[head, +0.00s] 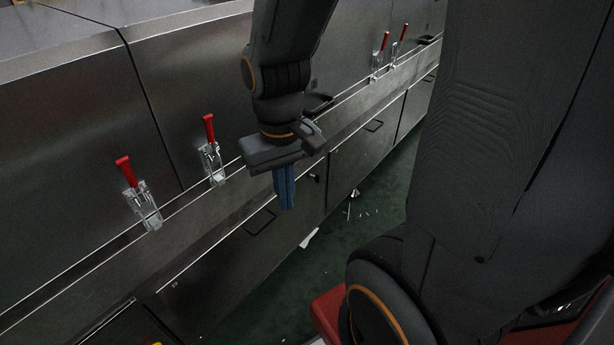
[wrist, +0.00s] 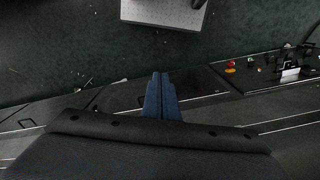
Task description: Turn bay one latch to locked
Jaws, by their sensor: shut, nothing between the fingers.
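Several toggle latches with red handles and silver bodies are fixed along the steel dryer in the head view. Two are near, a left one (head: 138,195) and a right one (head: 212,150), both with handles upright. A farther pair (head: 378,55) stands toward the upper right, also with handles up. I cannot tell which latch belongs to bay one. My gripper (head: 286,205) points down with its blue fingers shut and empty, right of the near pair and apart from them. In the wrist view the closed fingers (wrist: 160,85) point toward the floor and touch nothing.
The steel dryer wall (head: 70,130) runs along the left, with lower doors and dark handles (head: 260,222). Green floor (head: 345,235) with pale scraps is open beside it. A pale grey block (wrist: 165,12) and a panel with red and yellow buttons (wrist: 230,66) show in the wrist view.

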